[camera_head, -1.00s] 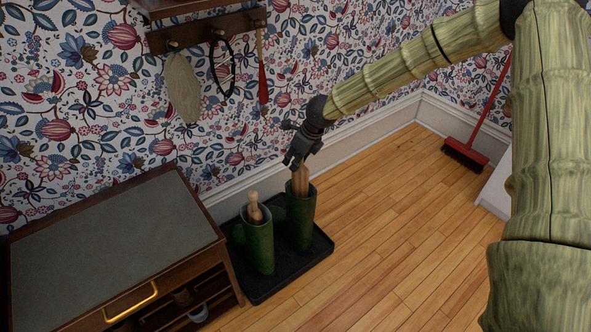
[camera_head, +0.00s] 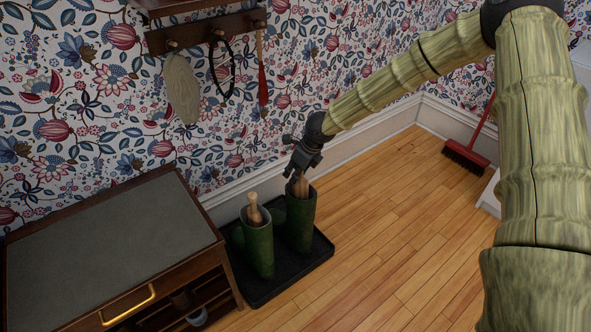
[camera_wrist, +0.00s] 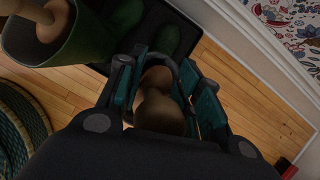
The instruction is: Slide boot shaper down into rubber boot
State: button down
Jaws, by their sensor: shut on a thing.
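Two green rubber boots stand upright on a black tray (camera_head: 322,248). A wooden boot shaper (camera_head: 299,186) is partly inside the right boot (camera_head: 301,224), with its upper end showing above or at the rim. My gripper (camera_head: 300,173) is shut on this shaper, just above the boot opening. In the wrist view the shaper's rounded wooden knob (camera_wrist: 160,105) lies between the fingers. The left boot (camera_head: 259,250) has another wooden shaper (camera_head: 254,208) standing in it, its handle above the rim. How deep the held shaper reaches is hidden by the boot.
A wooden cabinet (camera_head: 110,235) with a grey top and brass handle stands left of the tray. A peg rail (camera_head: 205,32) with hanging items is on the papered wall. A red broom (camera_head: 467,154) stands at the far right. Wooden floor (camera_head: 390,220) is clear right of the tray.

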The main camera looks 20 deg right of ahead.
jog(key=shift+f, duration=0.15)
jog(key=c, duration=1)
grip_release()
jog(key=shift+o, duration=0.2)
jog(key=shift+r, duration=0.65)
jog(key=p+v, duration=0.4)
jog(key=v, duration=0.8)
jog(key=s+f+n+g+h, duration=0.2)
jog(key=s+f+n+h, duration=0.2)
jog(key=s+f+n, duration=1.4)
jog(key=s+a+f+n, duration=0.1)
jog(key=s+f+n, duration=0.4)
jog(key=s, duration=0.8)
jog(key=s+a+f+n+g+y, duration=0.1)
jog(key=s+f+n, duration=0.4)
jog(key=s, duration=0.8)
jog(key=shift+s+a+f+g, duration=0.3)
jog(key=shift+s+a+f, duration=0.15)
jog(key=shift+f, duration=0.2)
